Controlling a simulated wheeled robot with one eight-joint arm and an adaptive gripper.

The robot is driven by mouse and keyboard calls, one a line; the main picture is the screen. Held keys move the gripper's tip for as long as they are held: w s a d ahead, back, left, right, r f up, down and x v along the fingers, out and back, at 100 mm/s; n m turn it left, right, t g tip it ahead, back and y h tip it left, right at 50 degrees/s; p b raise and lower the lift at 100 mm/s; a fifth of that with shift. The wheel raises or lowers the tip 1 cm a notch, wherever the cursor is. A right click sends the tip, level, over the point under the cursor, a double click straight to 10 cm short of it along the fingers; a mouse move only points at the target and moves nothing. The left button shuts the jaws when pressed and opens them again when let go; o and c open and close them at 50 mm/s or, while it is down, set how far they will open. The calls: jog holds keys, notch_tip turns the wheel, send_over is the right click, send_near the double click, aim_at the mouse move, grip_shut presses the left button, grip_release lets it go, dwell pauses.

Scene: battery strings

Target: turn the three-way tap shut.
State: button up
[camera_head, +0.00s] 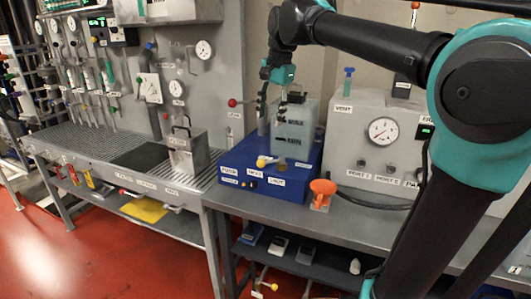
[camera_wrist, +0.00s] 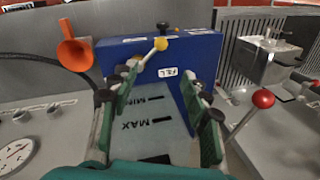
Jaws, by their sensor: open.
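A lever with a yellow knob (camera_head: 263,161) sits at the front of a blue box (camera_head: 290,184) on the bench; I take it for the three-way tap, though its label is too small to read. In the wrist view the yellow knob (camera_wrist: 160,44) ends a slanting lever beside a black knob and above a "FILL" label. My gripper (camera_head: 284,97) points down over a translucent tank (camera_head: 296,135) standing at the box. In the wrist view my gripper (camera_wrist: 160,88) is open and empty, its green fingers apart over the tank's MIN and MAX marks. It appears apart from the lever.
An orange funnel (camera_head: 322,188) stands right of the box. A red-knobbed lever (camera_head: 232,102) rises to the left; it is close to my right finger in the wrist view (camera_wrist: 263,98). A grey gauge panel (camera_head: 375,140) stands right, and a metal canister (camera_head: 188,150) left.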

send_near(270, 162)
jog(key=a+f, duration=0.1)
jog(key=f, duration=0.1)
jog(key=a+f, duration=0.2)
jog(key=f, duration=0.1)
jog(key=a+f, duration=0.1)
jog(key=f, duration=0.2)
jog(key=shift+w+a+f, duration=0.1)
jog(key=shift+w+a, duration=0.1)
jog(key=shift+c, duration=0.2)
grip_shut()
